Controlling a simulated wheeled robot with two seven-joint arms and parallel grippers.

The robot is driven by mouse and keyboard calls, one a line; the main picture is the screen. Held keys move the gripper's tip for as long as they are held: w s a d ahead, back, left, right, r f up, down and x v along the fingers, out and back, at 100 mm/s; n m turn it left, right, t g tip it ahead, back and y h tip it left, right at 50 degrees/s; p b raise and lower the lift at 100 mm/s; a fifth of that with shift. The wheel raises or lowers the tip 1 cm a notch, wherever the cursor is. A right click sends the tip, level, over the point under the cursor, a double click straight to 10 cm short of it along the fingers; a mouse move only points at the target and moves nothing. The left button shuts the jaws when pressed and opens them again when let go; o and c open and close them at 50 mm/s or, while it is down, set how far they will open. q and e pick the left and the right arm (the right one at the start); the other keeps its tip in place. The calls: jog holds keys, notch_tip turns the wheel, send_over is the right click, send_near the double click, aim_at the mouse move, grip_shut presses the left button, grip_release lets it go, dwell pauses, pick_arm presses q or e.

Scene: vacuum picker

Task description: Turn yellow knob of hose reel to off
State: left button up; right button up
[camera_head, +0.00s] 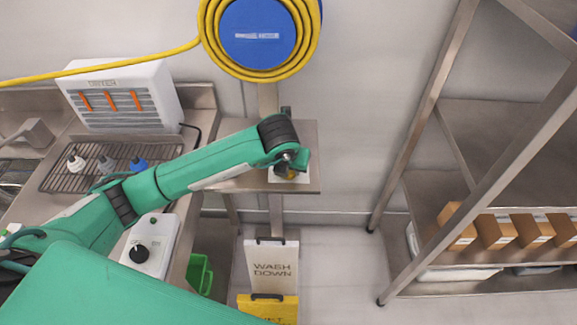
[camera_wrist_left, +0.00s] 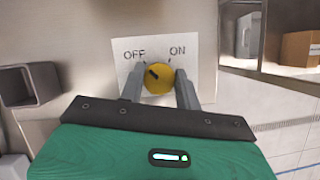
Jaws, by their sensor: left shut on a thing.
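The yellow knob (camera_wrist_left: 159,80) sits on a white plate (camera_wrist_left: 205,32) marked OFF at left and ON at right. Its black pointer mark is at the knob's upper left, toward OFF. My left gripper (camera_wrist_left: 160,86) is shut on the knob, one grey finger on each side. In the head view my left gripper (camera_head: 290,168) covers most of the knob and plate, below the hose reel (camera_head: 258,35), which is blue with a coiled yellow hose. My right gripper is not in view.
A white dryer (camera_head: 125,95) and a rack (camera_head: 70,180) with small bottles are at left. A white box with a black knob (camera_head: 150,245) stands nearer. A wash down sign (camera_head: 271,268) is on the floor. Metal shelving (camera_head: 450,190) with cardboard boxes (camera_head: 495,231) stands at right.

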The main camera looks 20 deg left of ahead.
pick_arm(q)
jog(key=shift+r, duration=0.1)
jog(key=o, duration=1)
jog(key=shift+c, duration=0.2)
jog(key=b+v, duration=0.2)
jog(key=v, duration=1.1)
jog(key=shift+s+r, duration=0.2)
jog(key=shift+r, duration=0.1)
jog(key=shift+s+f, duration=0.1)
